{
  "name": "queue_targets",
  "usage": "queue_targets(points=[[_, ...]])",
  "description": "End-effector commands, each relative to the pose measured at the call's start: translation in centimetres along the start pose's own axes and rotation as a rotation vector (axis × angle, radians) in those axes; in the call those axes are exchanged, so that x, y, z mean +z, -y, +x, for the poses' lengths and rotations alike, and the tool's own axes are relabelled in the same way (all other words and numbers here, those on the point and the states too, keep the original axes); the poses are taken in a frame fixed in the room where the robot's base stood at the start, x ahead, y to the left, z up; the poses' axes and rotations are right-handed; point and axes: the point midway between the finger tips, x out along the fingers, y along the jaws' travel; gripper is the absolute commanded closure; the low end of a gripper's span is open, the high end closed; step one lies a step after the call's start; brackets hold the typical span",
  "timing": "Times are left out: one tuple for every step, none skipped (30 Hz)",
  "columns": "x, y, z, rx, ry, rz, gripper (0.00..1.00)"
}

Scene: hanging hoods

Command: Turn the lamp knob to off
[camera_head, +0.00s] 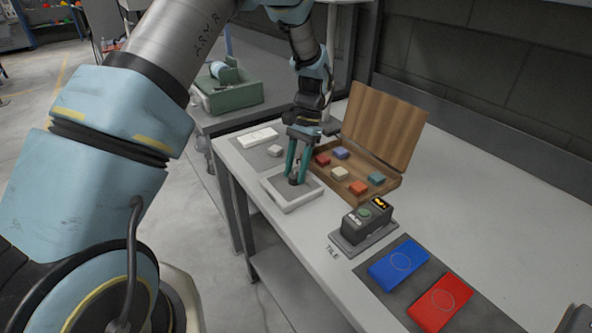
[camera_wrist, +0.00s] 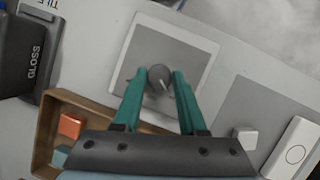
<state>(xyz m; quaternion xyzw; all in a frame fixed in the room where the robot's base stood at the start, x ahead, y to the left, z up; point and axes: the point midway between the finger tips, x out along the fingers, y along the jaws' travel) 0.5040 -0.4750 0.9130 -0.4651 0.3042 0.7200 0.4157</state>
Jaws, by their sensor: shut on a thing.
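The lamp knob is a dark round knob (camera_wrist: 160,76) with a light pointer line, standing on a grey panel with a white frame (camera_wrist: 204,45). In the head view the panel (camera_head: 272,190) lies on the table left of the wooden box. My gripper (camera_head: 296,178) points down over the panel. Its two teal fingers (camera_wrist: 160,80) are shut on the knob, one on each side. In the wrist view the pointer line slants toward the lower right. The fingers hide part of the knob in the head view.
An open wooden box (camera_head: 388,188) with several coloured blocks stands right of the gripper. A dark device (camera_head: 368,218), a blue tile (camera_head: 398,264) and a red tile (camera_head: 440,302) lie nearer the front. A white switch (camera_head: 258,137) and a small pale block (camera_head: 275,151) lie behind.

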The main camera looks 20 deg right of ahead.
Motion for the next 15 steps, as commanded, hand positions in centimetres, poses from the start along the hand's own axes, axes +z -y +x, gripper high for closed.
queue_targets(points=[[-0.01, 0.00, 0.06, 0.009, -0.001, -0.018, 1.00], [-0.01, 0.00, 0.06, 0.013, -0.001, -0.029, 1.00], [-0.01, 0.00, 0.06, 0.018, -0.002, -0.040, 1.00], [0.00, 0.01, 0.05, 0.021, -0.002, -0.048, 1.00], [0.00, 0.01, 0.05, 0.023, -0.003, -0.054, 1.00], [0.00, 0.02, 0.05, 0.026, -0.003, -0.061, 1.00], [0.00, 0.01, 0.05, 0.028, -0.003, -0.066, 1.00], [0.00, 0.01, 0.05, 0.030, -0.004, -0.071, 1.00], [0.00, 0.01, 0.05, 0.032, -0.004, -0.075, 1.00], [0.00, 0.01, 0.05, 0.033, -0.004, -0.078, 1.00], [0.00, 0.01, 0.05, 0.034, -0.004, -0.080, 1.00], [0.00, 0.00, 0.05, 0.035, -0.004, -0.082, 1.00], [0.00, 0.00, 0.05, 0.035, -0.004, -0.083, 1.00], [0.00, 0.00, 0.05, 0.036, -0.004, -0.083, 1.00], [0.00, 0.00, 0.05, 0.036, -0.004, -0.084, 1.00]])
